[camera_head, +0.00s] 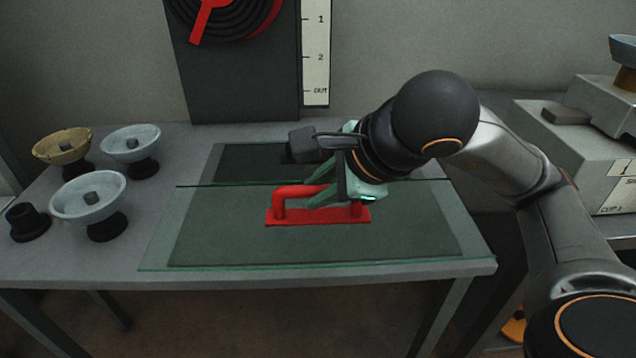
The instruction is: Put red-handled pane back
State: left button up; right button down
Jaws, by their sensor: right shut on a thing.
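The glass pane (220,240) lies on the table, its front edge close to the table's front edge. Its red handle (279,208) is a bar on a red base plate near the pane's middle. My right gripper (312,197) comes in from the right and is shut on the red handle; the fingers and wrist hide part of the handle. A dark rectangular area (235,163) shows behind the pane's rear edge. I cannot tell whether the pane touches the surface under it. My left gripper is not in view.
Pale bowls on dark stands (88,195), a yellowish bowl (62,147) and a small black stand (27,222) are at the table's left. A dark panel with a red pointer (209,18) and a scale (316,55) stands behind. A grey box (585,165) is at right.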

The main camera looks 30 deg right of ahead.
jog(key=w+d+f, duration=0.1)
jog(key=w, duration=0.1)
jog(key=w+d+f, duration=0.1)
jog(key=w, duration=0.1)
jog(key=w+d+f+b, duration=0.1)
jog(key=w+d, duration=0.1)
jog(key=shift+w+f, duration=0.2)
jog(key=shift+f, duration=0.05)
jog(key=w+f, duration=0.1)
jog(key=f, duration=0.1)
jog(key=w+d+f+b, duration=0.1)
jog(key=f, duration=0.2)
jog(key=w+d+f+b, duration=0.1)
jog(key=w+f, duration=0.1)
jog(key=f, duration=0.1)
jog(key=shift+d, duration=0.15)
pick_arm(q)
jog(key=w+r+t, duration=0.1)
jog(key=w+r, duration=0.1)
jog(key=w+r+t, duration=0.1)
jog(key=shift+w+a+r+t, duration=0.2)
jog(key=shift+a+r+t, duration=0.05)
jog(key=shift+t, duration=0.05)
pick_arm(e)
jog(key=shift+f, duration=0.15)
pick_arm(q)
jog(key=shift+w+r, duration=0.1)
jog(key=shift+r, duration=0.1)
